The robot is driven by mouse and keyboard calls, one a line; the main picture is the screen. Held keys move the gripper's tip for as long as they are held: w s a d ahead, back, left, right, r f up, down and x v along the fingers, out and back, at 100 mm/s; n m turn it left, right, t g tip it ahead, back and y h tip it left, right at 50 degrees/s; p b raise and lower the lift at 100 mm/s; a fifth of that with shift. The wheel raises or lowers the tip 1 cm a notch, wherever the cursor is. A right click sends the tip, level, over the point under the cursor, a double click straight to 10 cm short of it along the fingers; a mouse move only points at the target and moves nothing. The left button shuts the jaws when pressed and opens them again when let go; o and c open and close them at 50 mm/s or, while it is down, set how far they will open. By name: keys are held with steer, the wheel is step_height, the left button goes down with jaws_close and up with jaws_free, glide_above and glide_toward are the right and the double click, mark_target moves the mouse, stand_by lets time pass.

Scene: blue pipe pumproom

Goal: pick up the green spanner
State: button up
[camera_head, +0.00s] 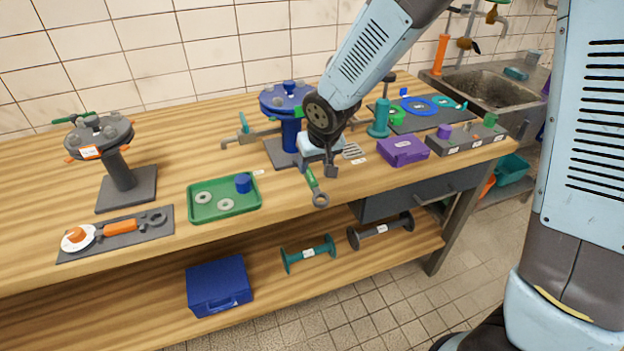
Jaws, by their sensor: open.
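The green spanner (312,182), with a green handle and a grey ring end, shows near the front edge of the wooden bench (165,190). Its ring end points toward the front. My gripper (322,171) is open and points down just above and behind the spanner, close to the upper end of its handle. The gripper partly hides that end, and I cannot tell whether the fingers touch it. Nothing shows held between the fingers.
A blue flange stand (291,132) is just behind my gripper. A green tray (195,211) with washers and a blue piece is to the left, beside a grey flange stand (119,171). A purple box (403,152) is to the right.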

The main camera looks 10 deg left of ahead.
mark_target(311, 175)
steer(key=shift+x, duration=2.9)
steer(key=shift+a, duration=0.15)
jaws_close()
